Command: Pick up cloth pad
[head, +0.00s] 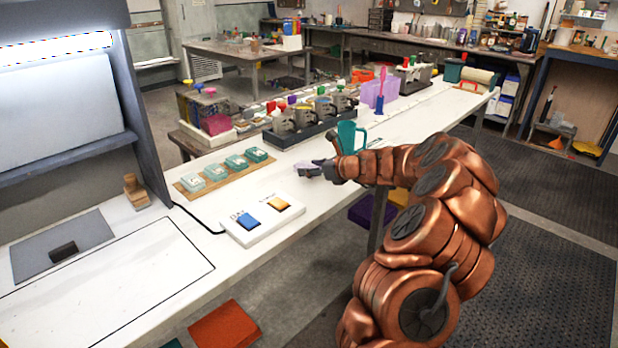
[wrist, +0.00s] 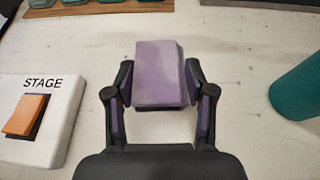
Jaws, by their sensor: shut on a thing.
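The cloth pad (wrist: 160,72) is a pale purple block, seen in the middle of the wrist view. My gripper (wrist: 160,92) is shut on it, with one finger against each side. I cannot tell whether the pad touches the table.
A white box (wrist: 40,118) marked STAGE with an orange switch is left of my gripper. A teal jug (head: 347,136) stands close behind. A wooden strip (head: 190,189) with several green blocks and a dark tray (head: 285,139) of buckets lie farther back.

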